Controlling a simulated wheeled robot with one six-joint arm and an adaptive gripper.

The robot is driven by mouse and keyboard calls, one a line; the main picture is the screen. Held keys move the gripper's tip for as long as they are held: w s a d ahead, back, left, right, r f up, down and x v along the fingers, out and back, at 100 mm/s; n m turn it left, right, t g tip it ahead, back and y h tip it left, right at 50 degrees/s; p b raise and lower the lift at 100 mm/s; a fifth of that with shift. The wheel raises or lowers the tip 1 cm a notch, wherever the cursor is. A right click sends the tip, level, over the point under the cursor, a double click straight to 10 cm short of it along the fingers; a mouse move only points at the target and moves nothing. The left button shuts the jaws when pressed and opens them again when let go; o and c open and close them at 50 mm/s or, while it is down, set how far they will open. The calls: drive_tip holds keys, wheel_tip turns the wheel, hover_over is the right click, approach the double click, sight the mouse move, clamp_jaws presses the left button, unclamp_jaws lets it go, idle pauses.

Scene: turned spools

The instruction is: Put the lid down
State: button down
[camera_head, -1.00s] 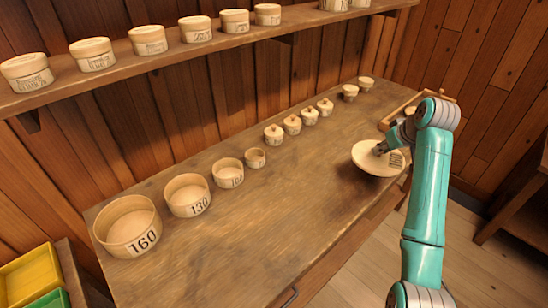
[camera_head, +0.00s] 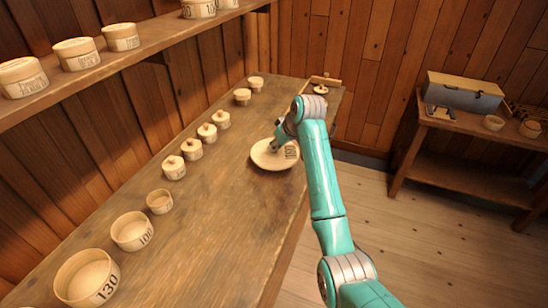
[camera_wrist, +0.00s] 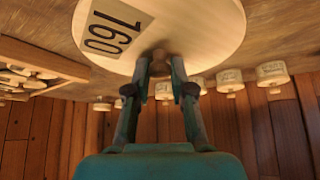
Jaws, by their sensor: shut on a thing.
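The lid (camera_head: 268,157) is a pale round wooden disc with a dark-printed label, held above the right part of the workbench in the head view. In the wrist view the lid (camera_wrist: 200,25) fills the top and its label reads 160. My gripper (camera_wrist: 160,68) is shut on the lid's small knob. In the head view my gripper (camera_head: 276,148) comes to the lid from the right and partly covers it. I cannot tell whether the lid touches the bench top.
Open round boxes, one marked 130 (camera_head: 86,278) and one marked 100 (camera_head: 132,231), stand on the bench (camera_head: 215,215) at the left. Several small lidded boxes (camera_head: 191,149) line its back. A shelf with boxes hangs above. A side table (camera_head: 470,133) holds a grey chest.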

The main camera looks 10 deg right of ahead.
sight(278, 155)
drive_tip(key=shift+f, duration=2.45)
drive_tip(key=shift+f, duration=0.1)
drive_tip(key=c, duration=1)
unclamp_jaws()
drive_tip(key=v, duration=1.2)
